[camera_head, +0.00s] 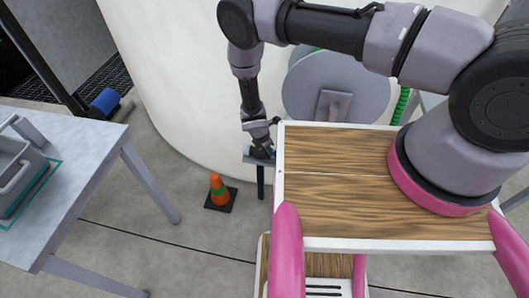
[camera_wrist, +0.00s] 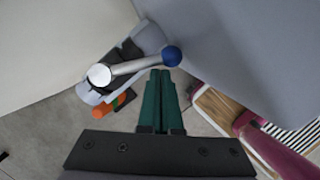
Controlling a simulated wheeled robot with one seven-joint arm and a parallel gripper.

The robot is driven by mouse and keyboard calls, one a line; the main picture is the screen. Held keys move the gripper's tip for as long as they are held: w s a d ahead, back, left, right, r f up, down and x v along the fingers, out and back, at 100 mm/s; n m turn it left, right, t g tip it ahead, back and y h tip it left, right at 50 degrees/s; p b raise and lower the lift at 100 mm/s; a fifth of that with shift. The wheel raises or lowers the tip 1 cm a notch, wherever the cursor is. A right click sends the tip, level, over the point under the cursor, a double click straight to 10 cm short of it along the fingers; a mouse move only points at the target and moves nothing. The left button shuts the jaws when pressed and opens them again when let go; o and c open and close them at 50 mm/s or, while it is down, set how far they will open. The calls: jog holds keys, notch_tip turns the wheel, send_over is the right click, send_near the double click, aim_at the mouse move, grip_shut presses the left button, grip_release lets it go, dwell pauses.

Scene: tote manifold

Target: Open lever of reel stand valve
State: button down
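The valve lever (camera_wrist: 135,65) is a pale metal bar with a blue ball knob (camera_wrist: 172,56) at its right end and a round white pivot (camera_wrist: 99,74) at its left end. It lies across a grey and black valve body (camera_wrist: 128,50) in the wrist view. My gripper (camera_wrist: 160,72) has dark green fingers side by side, shut with nothing seen between them. The fingertips are just below the knob in the picture; whether they touch it I cannot tell. In the head view my gripper (camera_head: 264,150) is by the tray's left edge, and the lever is not clear there.
A grey reel (camera_head: 335,85) stands behind the wood-topped tray (camera_head: 335,205). An orange cone (camera_head: 218,187) on a black base stands on the floor and shows in the wrist view (camera_wrist: 104,108). A metal table (camera_head: 85,165) is at left. A large white tank (camera_head: 175,70) rises behind.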

jog(key=shift+w+d, duration=1)
jog(key=shift+w, duration=0.25)
